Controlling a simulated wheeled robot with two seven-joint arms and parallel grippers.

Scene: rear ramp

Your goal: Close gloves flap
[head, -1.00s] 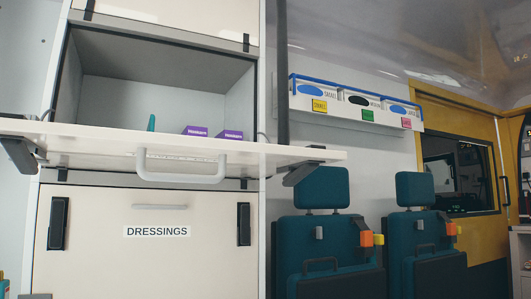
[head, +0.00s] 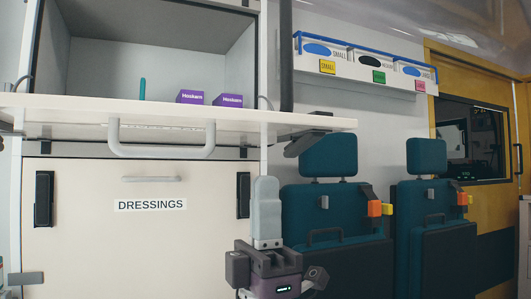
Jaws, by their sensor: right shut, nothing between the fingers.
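The open flap (head: 70,103) juts out nearly level from the front of an open compartment (head: 155,65). It has a pale loop handle (head: 160,152) beneath its front edge. No gloves label shows on the flap. Two purple boxes (head: 192,96) and a thin teal item (head: 142,89) show in the compartment, their lower parts hidden by the flap. My right gripper (head: 266,190) is upright below the flap, right of the handle and apart from it in the picture. Its grey fingers are together and empty. My left gripper is not in view.
A closed door labelled DRESSINGS (head: 100,235) is below the flap. A glove dispenser (head: 365,65) with size labels hangs on the wall at right. Teal seats (head: 330,195) stand below it, beside a yellow door frame (head: 500,215).

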